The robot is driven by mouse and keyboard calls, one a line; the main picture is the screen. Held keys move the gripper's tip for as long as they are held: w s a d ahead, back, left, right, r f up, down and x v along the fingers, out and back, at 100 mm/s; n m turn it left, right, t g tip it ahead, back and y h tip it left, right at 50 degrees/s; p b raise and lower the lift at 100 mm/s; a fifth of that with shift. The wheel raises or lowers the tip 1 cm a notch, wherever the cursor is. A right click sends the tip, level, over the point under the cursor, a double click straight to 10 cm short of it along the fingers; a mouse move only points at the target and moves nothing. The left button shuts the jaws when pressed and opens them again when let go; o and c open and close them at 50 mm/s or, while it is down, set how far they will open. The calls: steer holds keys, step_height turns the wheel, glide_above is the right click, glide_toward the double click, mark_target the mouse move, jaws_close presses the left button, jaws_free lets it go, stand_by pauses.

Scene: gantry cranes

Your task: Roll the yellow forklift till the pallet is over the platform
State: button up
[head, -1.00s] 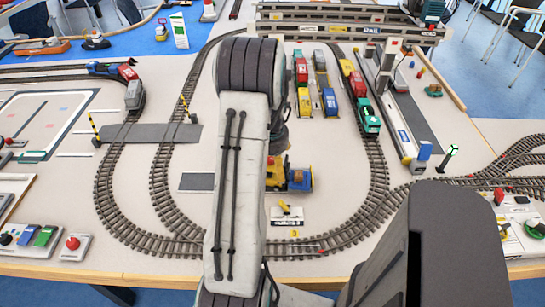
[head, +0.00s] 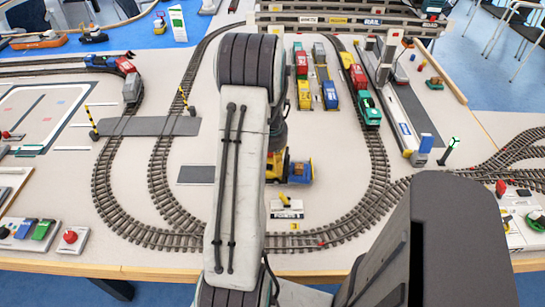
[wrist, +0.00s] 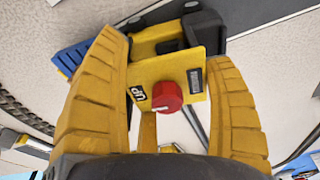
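The yellow forklift (head: 276,164) stands on the layout inside the loop of track, partly hidden behind my arm. A blue piece (head: 299,172), seemingly the pallet, is at its right. In the wrist view the forklift (wrist: 150,70) shows a yellow panel with a red knob (wrist: 167,96) and an "UP" label, and the blue piece (wrist: 72,58) is at upper left. My gripper (wrist: 163,50) has its yellow fingers apart on either side of the panel; I cannot tell whether they touch it. A flat dark grey rectangle (head: 196,174), possibly the platform, lies left of my arm.
Track (head: 160,180) curves around the forklift on both sides. A small white plate with a yellow part (head: 287,209) lies in front of it. Parked train cars (head: 330,95) stand behind. A grey crossing (head: 150,126) spans the tracks at left.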

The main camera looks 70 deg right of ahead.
steer(key=c, duration=0.8)
steer(key=o, duration=1.4)
steer(key=shift+r, duration=0.1)
step_height(320, 180, up, 12)
steer(key=a, duration=0.1)
steer(key=shift+s+a+f, duration=0.2)
steer(key=shift+s+a, duration=0.05)
steer(key=shift+a, duration=0.1)
